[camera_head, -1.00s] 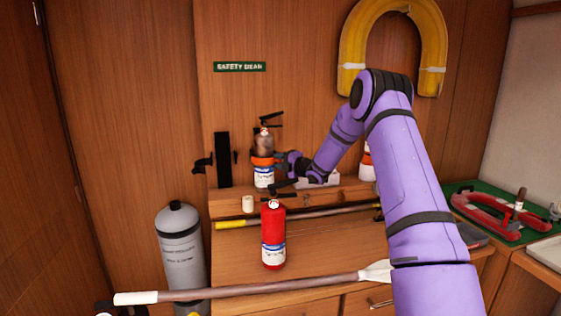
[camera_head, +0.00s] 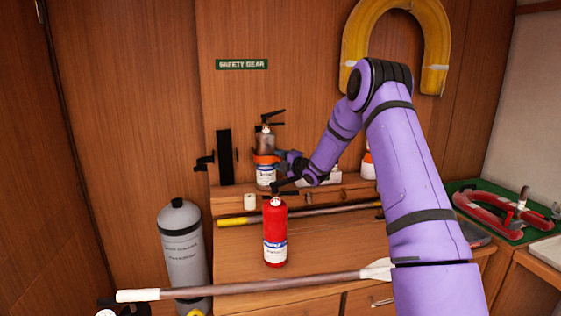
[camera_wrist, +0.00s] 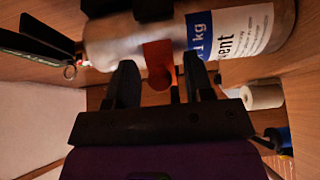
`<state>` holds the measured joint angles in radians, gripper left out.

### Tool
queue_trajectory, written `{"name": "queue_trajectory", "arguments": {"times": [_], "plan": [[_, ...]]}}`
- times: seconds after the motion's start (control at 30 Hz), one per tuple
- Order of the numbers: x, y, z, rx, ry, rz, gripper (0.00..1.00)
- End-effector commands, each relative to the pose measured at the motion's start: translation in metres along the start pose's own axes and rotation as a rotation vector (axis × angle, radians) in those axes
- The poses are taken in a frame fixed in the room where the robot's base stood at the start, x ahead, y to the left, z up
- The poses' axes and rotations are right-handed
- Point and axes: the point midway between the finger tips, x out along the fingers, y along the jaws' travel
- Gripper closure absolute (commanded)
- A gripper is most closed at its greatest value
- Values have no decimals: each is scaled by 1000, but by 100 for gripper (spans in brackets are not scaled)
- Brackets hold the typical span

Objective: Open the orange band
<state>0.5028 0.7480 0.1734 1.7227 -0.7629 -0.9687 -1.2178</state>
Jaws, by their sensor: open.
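The orange band (camera_head: 266,159) wraps a bronze-grey fire extinguisher (camera_head: 266,141) that stands upright on the back shelf. In the wrist view the extinguisher (camera_wrist: 112,42) lies across the top of the picture, and a red-orange piece of the band (camera_wrist: 158,56) shows between my fingertips. My gripper (camera_head: 281,158) is at the right side of the extinguisher, level with the band. Its two fingers (camera_wrist: 158,75) are open on either side of the orange piece. I cannot tell whether they touch it. The far side of the band is hidden.
A red extinguisher (camera_head: 275,236) stands on the counter in front. A long pole (camera_head: 300,284) crosses the front, and another (camera_head: 310,214) lies behind. A small white roll (camera_head: 250,202) sits near the band's extinguisher.

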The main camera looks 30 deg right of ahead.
Motion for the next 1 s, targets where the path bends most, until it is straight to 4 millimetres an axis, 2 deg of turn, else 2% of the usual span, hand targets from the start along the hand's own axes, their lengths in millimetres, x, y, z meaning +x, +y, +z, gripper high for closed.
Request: {"name": "queue_trajectory", "arguments": {"times": [0.17, 0.5, 0.7, 1.0], "plan": [[-11, 0, 1, -1, -1, 0, 52], [-72, 0, 0, -1, -1, -1, 52], [-98, 0, 0, -1, -1, -1, 52], [-108, 0, 0, 0, 0, 0, 52]]}}
